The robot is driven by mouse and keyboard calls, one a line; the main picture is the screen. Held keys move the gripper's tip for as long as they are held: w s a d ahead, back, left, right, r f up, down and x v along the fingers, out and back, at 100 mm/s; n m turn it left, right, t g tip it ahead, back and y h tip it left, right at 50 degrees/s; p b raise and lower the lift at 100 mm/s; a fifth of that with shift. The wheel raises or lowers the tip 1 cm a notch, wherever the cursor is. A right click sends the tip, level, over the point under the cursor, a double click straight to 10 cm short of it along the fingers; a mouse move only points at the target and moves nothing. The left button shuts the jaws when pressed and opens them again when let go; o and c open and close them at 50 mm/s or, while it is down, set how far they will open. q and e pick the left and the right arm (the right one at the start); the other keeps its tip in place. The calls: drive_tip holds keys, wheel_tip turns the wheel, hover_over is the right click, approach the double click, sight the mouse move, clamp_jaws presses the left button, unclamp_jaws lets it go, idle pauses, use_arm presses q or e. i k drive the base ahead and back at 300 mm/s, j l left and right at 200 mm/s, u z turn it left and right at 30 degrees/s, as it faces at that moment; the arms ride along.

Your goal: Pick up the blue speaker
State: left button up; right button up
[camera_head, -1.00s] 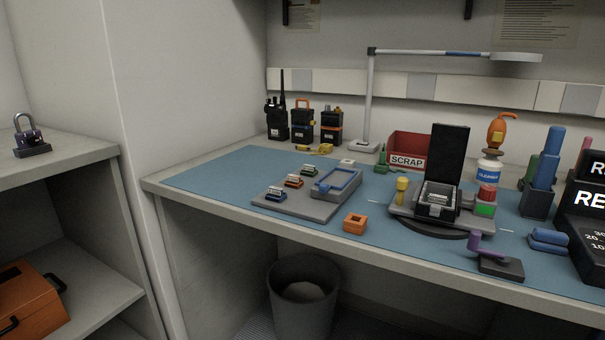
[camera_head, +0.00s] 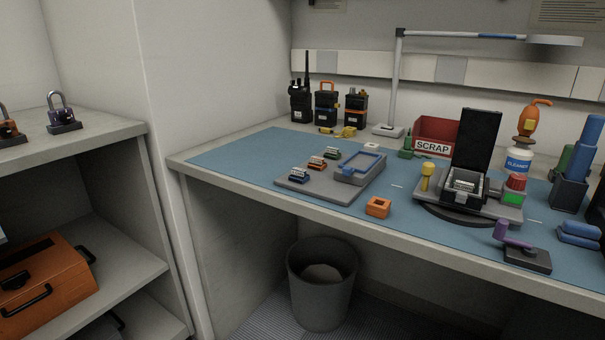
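Nothing in view is clearly recognisable as a speaker. A small blue part (camera_head: 299,175) with a light top sits at the near left of a grey tray (camera_head: 323,190) on the blue mat. A red-orange part (camera_head: 317,163) and a green part (camera_head: 332,153) of similar form stand behind it in a row. A blue-rimmed open frame (camera_head: 360,168) lies on the tray's right side. Blue rounded blocks (camera_head: 578,233) lie stacked at the right of the mat. Neither of my grippers shows.
The bench (camera_head: 250,189) holds radios (camera_head: 326,104), a red SCRAP bin (camera_head: 436,133), a lamp (camera_head: 395,90), an orange block (camera_head: 378,207) and a black fixture (camera_head: 470,160). A waste bin (camera_head: 321,300) stands below. A shelf unit (camera_head: 90,150) is at left. The mat's left end is clear.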

sight(300, 176)
drive_tip(key=i+j+z, duration=0.45)
drive_tip(key=j+z, duration=0.25)
drive_tip(key=i+j+z, duration=0.1)
drive_tip(key=j+z, duration=0.15)
drive_tip(key=j, duration=0.2)
